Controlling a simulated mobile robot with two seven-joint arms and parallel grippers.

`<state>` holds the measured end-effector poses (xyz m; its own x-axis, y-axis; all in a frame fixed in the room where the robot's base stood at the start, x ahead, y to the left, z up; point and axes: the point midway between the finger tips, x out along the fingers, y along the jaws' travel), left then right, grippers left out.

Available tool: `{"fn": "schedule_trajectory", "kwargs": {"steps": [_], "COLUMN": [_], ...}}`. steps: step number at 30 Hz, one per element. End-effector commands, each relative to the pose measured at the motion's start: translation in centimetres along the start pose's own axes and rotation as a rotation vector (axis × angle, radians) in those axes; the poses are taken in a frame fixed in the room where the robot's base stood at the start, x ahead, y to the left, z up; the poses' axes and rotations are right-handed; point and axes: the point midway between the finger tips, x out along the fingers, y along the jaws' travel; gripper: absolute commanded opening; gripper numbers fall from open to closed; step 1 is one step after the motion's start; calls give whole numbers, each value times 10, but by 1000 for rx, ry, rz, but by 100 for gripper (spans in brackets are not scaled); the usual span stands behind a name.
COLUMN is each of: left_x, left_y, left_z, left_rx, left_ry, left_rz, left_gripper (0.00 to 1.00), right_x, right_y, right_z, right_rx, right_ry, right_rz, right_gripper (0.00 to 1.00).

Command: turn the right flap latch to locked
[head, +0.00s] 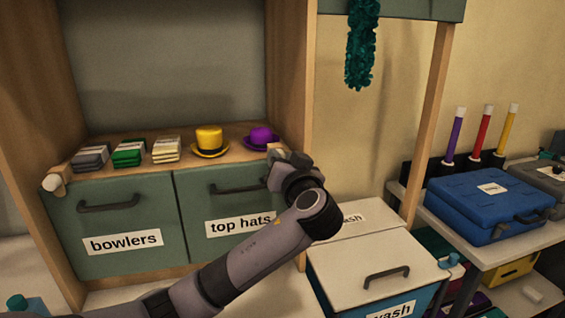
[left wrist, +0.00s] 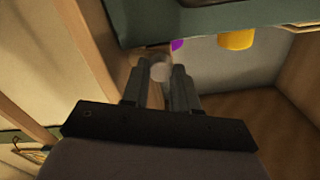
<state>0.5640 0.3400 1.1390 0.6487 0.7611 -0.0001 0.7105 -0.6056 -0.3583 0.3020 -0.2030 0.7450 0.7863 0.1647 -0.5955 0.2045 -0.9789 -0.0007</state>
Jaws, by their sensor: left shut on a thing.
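The right flap (head: 200,187), labelled "top hats", is a green panel with a dark handle, and it hangs shut. My left gripper (head: 277,160) is at the upper right corner of this flap and hides the right flap latch in the head view. In the left wrist view, the two dark fingers of the left gripper (left wrist: 160,82) are shut on the right flap latch (left wrist: 160,67). It shows as a pale round knob between the fingertips, and its turn cannot be told. My right gripper is not in view.
The left flap (head: 118,218), labelled "bowlers", is shut, with its latch (head: 52,183) at the left post. A yellow hat (head: 209,140), a purple hat (head: 262,137) and bundles of cards stand on the ledge above. A white-lidded bin (head: 350,255) stands lower right.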

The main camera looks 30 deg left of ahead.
Motion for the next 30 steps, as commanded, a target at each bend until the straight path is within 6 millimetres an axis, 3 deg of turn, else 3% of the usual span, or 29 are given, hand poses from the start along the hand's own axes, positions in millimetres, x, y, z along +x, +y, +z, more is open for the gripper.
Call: {"fn": "schedule_trajectory", "kwargs": {"steps": [30], "left_x": [0], "left_y": [3], "left_z": [2], "left_rx": [950], "left_ry": [-1], "left_rz": [3], "left_gripper": [0], "right_x": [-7], "right_y": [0], "right_z": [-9], "right_rx": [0], "right_ry": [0], "right_rz": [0], "right_gripper": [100]}}
